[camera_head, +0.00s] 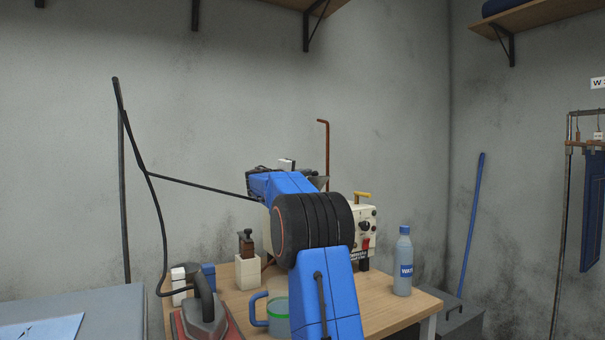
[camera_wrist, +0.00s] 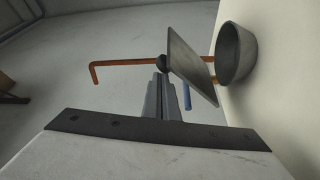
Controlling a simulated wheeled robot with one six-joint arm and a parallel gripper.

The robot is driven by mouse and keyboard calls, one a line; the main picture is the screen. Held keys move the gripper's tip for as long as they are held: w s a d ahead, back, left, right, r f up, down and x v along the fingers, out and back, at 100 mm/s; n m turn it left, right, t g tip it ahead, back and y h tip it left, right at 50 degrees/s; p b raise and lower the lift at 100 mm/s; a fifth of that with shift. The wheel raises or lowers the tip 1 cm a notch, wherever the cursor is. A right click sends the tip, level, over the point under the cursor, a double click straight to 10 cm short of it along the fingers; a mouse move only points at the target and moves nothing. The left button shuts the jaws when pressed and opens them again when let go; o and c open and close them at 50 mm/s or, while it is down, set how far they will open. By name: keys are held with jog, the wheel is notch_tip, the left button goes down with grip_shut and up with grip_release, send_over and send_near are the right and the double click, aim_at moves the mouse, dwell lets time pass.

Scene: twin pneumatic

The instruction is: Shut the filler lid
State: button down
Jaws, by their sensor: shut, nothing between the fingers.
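The filler lid (camera_wrist: 190,66) is a flat grey plate with a dark round knob (camera_wrist: 162,62), seen in the wrist view. It stands open, tilted away from the dark grey filler cup (camera_wrist: 236,52) on the machine's pale top. My gripper (camera_wrist: 161,77) is shut and empty. Its fingertips appear just below the knob in the picture; I cannot tell whether they touch it. In the head view, the cream machine (camera_head: 368,218) is partly hidden behind my blue arm, and my gripper cannot be made out clearly.
A copper pipe (camera_wrist: 120,63) shows beyond the lid; it rises behind the machine in the head view (camera_head: 326,150).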

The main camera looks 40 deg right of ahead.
aim_at(310, 180)
jog(key=shift+s+a+f, duration=0.15)
jog(key=shift+s+f, duration=0.1)
jog(key=shift+s, duration=0.25)
jog(key=shift+s+f+m+h, duration=0.3)
jog(key=shift+s+m, duration=0.1)
jog(key=shift+m, duration=0.4)
jog(key=shift+s+a+f, duration=0.25)
jog(key=shift+s+f, duration=0.55)
jog(key=shift+s, duration=0.05)
